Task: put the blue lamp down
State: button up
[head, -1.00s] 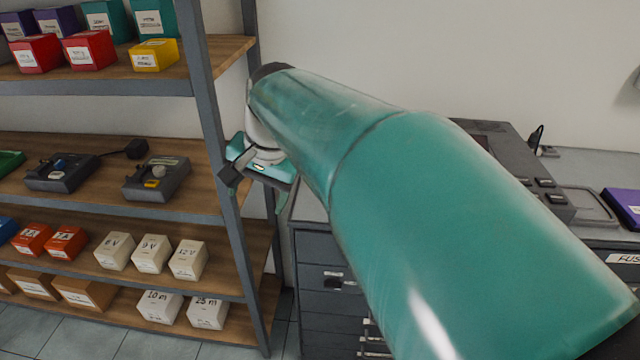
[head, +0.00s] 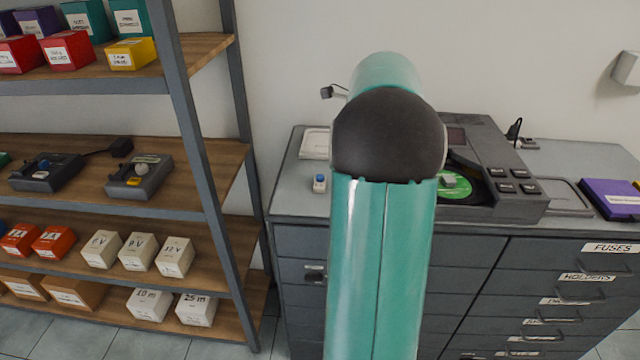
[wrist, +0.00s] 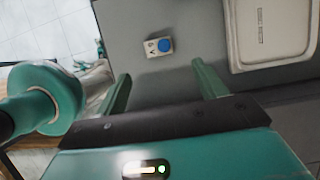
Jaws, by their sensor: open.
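The blue lamp (head: 319,183), a small white block with a blue dome, stands on the grey cabinet top (head: 290,200) near its front left. It also shows in the wrist view (wrist: 158,47), beyond my fingertips and between their lines, apart from both. My gripper (wrist: 161,74) is open with nothing between its fingers. In the head view my arm hides most of the gripper.
A pale tray (head: 315,143) lies behind the lamp. A grey machine with a green disc (head: 455,186) stands to the right, then a purple box (head: 612,196). A shelf (head: 190,125) with boxes and grey devices (head: 138,178) stands left. Cabinet top around the lamp is clear.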

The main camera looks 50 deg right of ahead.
aim_at(321, 181)
jog(key=x, duration=0.9)
jog(key=shift+s+a, duration=0.1)
jog(key=c, duration=1.1)
jog(key=shift+r, duration=0.1)
jog(key=shift+c, duration=0.2)
